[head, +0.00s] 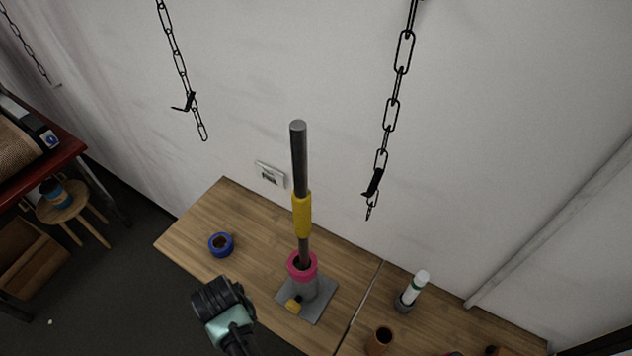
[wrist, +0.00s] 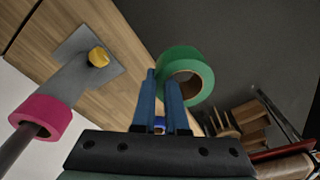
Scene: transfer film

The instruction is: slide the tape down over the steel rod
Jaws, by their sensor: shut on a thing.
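My gripper (wrist: 162,82) is shut on the wall of a green tape roll (wrist: 183,58) in the wrist view, with its hole showing. In the head view my gripper is seen from above at the lower middle, left of the stand, and hides the green roll. The steel rod (head: 299,155) stands upright from a grey base plate (head: 323,297), with a yellow sleeve (head: 303,215) partway up. A pink tape roll (head: 302,268) is around the rod low down, on a grey collar; it also shows in the wrist view (wrist: 40,113). The green roll is apart from the rod.
A blue tape roll (head: 220,244) lies on the wooden table (head: 205,213), left of the stand. A white bottle (head: 417,285) and a brown cup (head: 379,341) stand at the right. Chains (head: 391,113) hang in front of the wall. A stool (head: 65,207) is at the left.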

